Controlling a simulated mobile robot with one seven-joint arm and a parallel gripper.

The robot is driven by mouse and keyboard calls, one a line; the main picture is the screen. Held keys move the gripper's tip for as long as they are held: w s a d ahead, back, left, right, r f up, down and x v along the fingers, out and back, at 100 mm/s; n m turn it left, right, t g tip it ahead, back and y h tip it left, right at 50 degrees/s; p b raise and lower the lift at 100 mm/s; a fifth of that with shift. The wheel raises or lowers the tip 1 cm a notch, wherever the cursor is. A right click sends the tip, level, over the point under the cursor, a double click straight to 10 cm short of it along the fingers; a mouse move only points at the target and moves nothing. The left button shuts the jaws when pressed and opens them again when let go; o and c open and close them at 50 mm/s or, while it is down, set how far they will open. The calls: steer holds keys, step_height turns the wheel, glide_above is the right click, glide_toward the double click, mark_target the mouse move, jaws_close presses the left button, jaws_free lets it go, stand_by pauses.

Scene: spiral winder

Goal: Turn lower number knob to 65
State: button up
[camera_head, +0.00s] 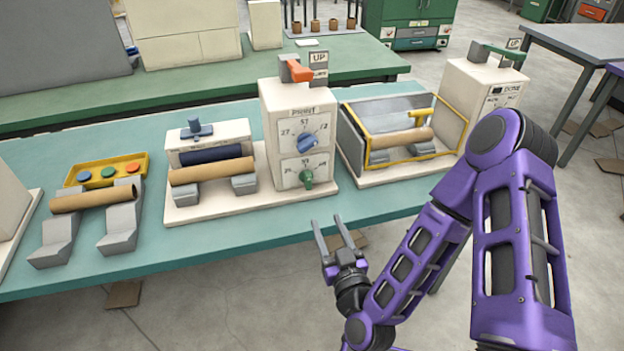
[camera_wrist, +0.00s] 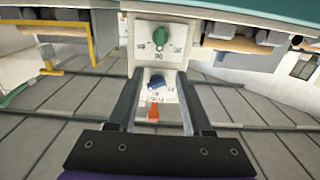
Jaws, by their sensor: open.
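The lower number knob is green (camera_head: 306,179), on the front of the white control box (camera_head: 269,140). Its dial numbers are too small to read surely. The upper knob is blue (camera_head: 308,142), above it. In the wrist view the box appears upside down, with the green knob (camera_wrist: 160,41) above the blue knob (camera_wrist: 156,83). My gripper (camera_head: 328,220) is open and empty, in front of and below the green knob, apart from it. In the wrist view its two fingers (camera_wrist: 161,72) stand apart, one on each side of the box front.
An orange lever (camera_head: 298,70) tops the box beside an UP sign. A yellow-framed guard (camera_head: 437,105) stands right of it. A cardboard roll on a cradle (camera_head: 212,172) stands left. The teal table's (camera_head: 250,232) front edge is near my gripper; the space before the box is clear.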

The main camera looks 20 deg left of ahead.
mark_target(309, 180)
steer(key=p+x, duration=0.1)
steer(key=x, duration=1.4)
steer(key=shift+w+p, duration=0.15)
steer(key=shift+p, duration=0.2)
steer(key=shift+c, duration=0.3)
jaws_close()
